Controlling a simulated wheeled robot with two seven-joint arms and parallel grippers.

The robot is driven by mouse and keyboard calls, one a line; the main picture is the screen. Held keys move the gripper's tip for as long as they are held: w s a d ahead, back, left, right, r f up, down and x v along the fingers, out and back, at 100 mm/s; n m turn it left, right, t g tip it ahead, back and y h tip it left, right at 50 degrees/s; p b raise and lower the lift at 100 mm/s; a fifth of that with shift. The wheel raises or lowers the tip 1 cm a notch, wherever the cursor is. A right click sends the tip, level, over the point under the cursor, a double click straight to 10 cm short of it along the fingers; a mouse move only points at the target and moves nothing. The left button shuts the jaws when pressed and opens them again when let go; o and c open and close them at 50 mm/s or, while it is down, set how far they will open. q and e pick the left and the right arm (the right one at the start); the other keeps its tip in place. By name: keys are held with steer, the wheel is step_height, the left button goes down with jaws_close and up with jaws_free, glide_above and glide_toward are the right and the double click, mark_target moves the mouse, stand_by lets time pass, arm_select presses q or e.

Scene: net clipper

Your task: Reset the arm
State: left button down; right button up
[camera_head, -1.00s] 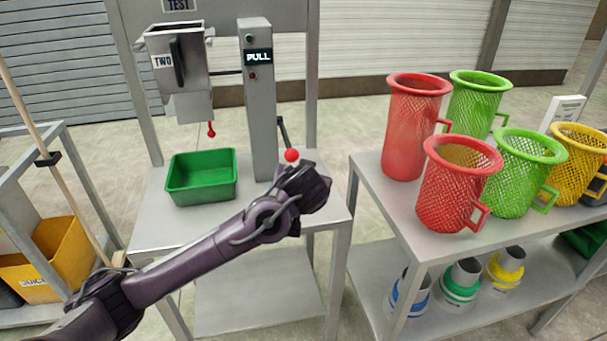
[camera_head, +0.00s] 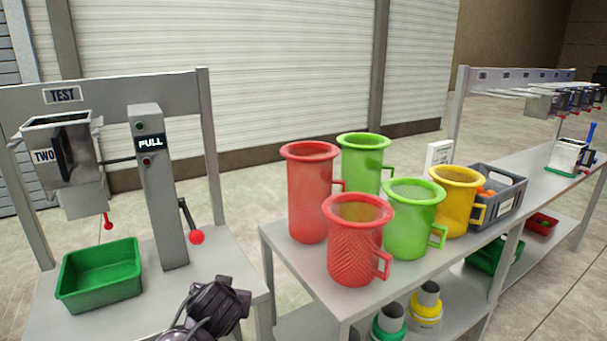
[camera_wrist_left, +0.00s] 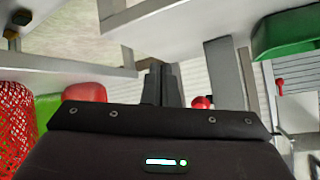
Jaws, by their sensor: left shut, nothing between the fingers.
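My left arm shows in the head view at the bottom edge, with its dark purple wrist (camera_head: 218,305) just below and in front of the test stand; the fingertips are not clear there. In the left wrist view my left gripper (camera_wrist_left: 162,78) is shut and empty. The test stand's post (camera_head: 158,190) bears a "PULL" display and a side lever ending in a red ball (camera_head: 197,237). The lever slopes down. The ball also shows in the left wrist view (camera_wrist_left: 201,103), just right of the fingers; I cannot tell whether they touch. My right gripper is out of view.
A metal hopper marked "TWO" (camera_head: 62,160) hangs above a green bin (camera_head: 99,275). On the right table stand red mesh baskets (camera_head: 308,200), green ones (camera_head: 408,225) and a yellow one (camera_head: 455,205). A grey crate (camera_head: 508,195) stands behind. A floor gap separates both tables.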

arm_select(q)
steer(key=s+d+f+m+g+h, duration=0.1)
steer(key=s+d+f+g+h, duration=0.2)
steer(key=s+f, duration=0.7)
steer(key=s+a+f+m+g, duration=0.1)
steer(key=s+g, duration=0.1)
steer(key=s, duration=0.7)
steer(key=s+a+f+g, duration=0.1)
steer(key=s+a, duration=0.1)
steer(key=s, duration=0.7)
step_height(320, 180, down, 27)
steer(key=s+g+p, duration=0.1)
steer(key=g+p, duration=0.1)
steer(key=s+a+f+g+p, duration=0.1)
steer(key=s+a+f, duration=0.2)
steer(key=s+f, duration=1.5)
steer(key=shift+s+a+p, duration=0.2)
steer(key=shift+s+p, duration=0.2)
steer(key=shift+s, duration=0.8)
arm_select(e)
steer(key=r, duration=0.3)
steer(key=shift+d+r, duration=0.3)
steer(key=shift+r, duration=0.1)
